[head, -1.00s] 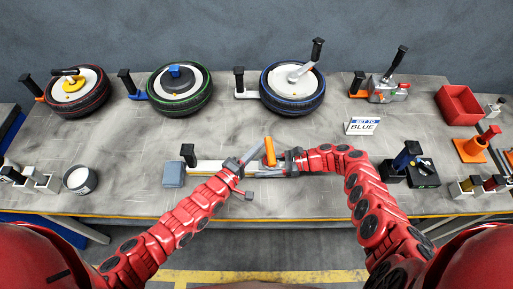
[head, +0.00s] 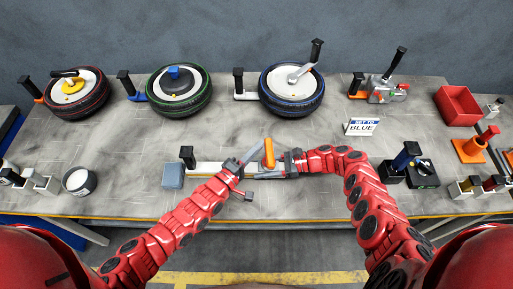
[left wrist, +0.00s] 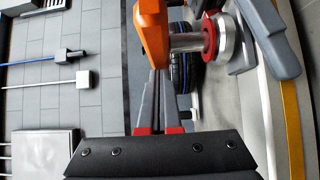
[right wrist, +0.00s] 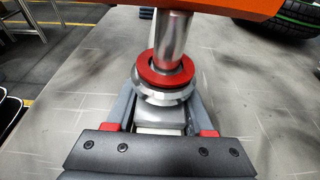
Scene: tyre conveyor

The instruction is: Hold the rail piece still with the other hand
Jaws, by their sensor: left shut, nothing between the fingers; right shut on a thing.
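The rail piece (head: 210,168) lies near the table's front edge, a pale bar with a grey block and a black upright grip at its left end. An orange lever (head: 268,153) stands near its right end. My right gripper (head: 282,165) is shut on that right end; in the right wrist view its fingers flank a grey block below a silver collar with a red ring (right wrist: 162,70). My left gripper (head: 256,149) is shut and empty, its fingertips close beside the orange lever, which also shows in the left wrist view (left wrist: 152,30). I cannot tell whether they touch it.
Three wheels stand at the back: red-ringed (head: 76,92), green-ringed (head: 179,88) and blue-ringed (head: 292,90). A "SET TO BLUE" sign (head: 362,127) stands right of centre. A red bin (head: 458,105) and orange stand (head: 470,150) are at the right.

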